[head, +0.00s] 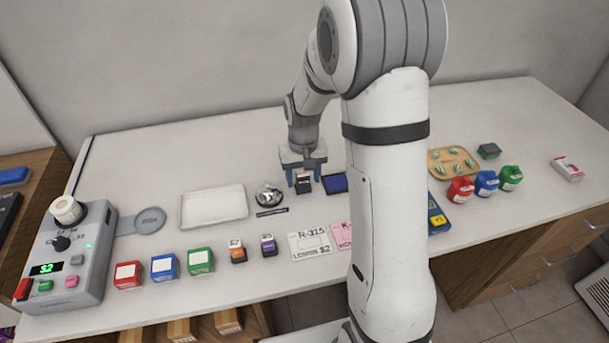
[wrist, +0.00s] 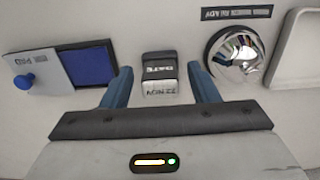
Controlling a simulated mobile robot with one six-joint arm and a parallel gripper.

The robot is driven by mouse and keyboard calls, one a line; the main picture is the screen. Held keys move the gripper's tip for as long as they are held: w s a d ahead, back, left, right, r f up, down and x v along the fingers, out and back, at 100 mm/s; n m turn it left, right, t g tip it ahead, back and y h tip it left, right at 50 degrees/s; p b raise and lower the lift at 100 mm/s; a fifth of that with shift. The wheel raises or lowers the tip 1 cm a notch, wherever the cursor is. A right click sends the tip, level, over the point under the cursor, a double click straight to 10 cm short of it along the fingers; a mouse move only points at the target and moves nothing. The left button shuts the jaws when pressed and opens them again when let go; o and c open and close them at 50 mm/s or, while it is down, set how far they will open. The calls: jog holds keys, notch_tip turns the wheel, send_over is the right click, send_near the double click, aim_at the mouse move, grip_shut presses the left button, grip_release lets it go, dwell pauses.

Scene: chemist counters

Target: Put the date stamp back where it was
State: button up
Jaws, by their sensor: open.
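The date stamp (wrist: 160,80) is a small block with a dark top marked DATE and a pale face reading 22 NOV. It stands upright on the counter in the wrist view, and it shows in the head view (head: 303,184) below my gripper (head: 304,182). In the wrist view my gripper (wrist: 162,82) is open, with one blue finger on each side of the stamp and a gap on both sides. The blue ink pad (wrist: 92,66) lies beside the stamp, with its lid marked PAD open; it shows in the head view (head: 335,183).
A shiny bell (wrist: 235,52) and a dark label strip (wrist: 237,13) are on the stamp's other side. A white tray (head: 213,222) stands farther left. Several small boxes and cards line the counter's front. The back of the counter (head: 200,150) is clear.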

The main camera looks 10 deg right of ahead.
aim_at(303, 174)
notch_tip(303, 174, up, 12)
jog(key=s+r+t, duration=0.2)
jog(key=s+r, duration=0.1)
jog(key=s, duration=1.8)
jog(key=shift+d+r+t, duration=0.2)
jog(key=shift+d+t, duration=0.05)
jog(key=shift+t, duration=0.15)
jog(key=shift+s, duration=0.15)
